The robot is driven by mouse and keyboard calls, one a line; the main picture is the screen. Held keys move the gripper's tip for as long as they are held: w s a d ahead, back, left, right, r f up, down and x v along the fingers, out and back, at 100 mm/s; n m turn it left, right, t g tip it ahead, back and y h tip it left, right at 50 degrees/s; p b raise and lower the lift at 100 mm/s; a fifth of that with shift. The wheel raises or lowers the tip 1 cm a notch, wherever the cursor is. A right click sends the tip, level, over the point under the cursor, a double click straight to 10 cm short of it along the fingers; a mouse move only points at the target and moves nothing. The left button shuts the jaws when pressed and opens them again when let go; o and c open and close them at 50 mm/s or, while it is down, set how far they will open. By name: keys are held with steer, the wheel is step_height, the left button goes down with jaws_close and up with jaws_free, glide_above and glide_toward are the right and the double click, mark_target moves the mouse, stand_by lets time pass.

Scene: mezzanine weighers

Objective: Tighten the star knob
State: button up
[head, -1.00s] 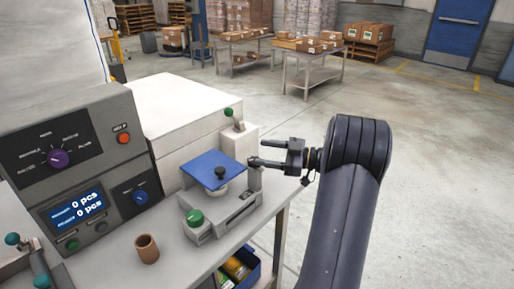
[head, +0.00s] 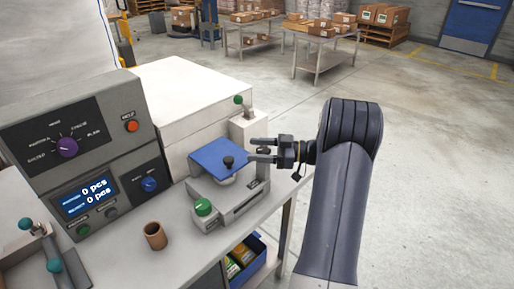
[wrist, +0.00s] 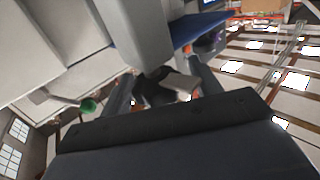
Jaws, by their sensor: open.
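A scale (head: 240,195) with a blue top plate (head: 215,155) stands on the bench, and a small black knob-shaped piece (head: 229,162) sits on that plate. My gripper (head: 256,150) is at the right side of the scale, level with the plate, its fingers pointing left. The jaws are open. In the wrist view a dark knob-like shape (wrist: 153,91) lies between my two fingers (wrist: 163,90); it looks like the star knob, but its outline is partly hidden. I cannot tell whether the fingers touch it.
A grey control box (head: 85,155) with dials and a display stands at the left. A brown cup (head: 155,237) and a green button (head: 203,207) are in front. A white block with a green-tipped lever (head: 239,100) stands behind the scale. The floor at the right is free.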

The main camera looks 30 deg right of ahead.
steer(key=shift+w+a, duration=0.1)
steer(key=shift+a, duration=0.1)
steer(key=c, duration=1)
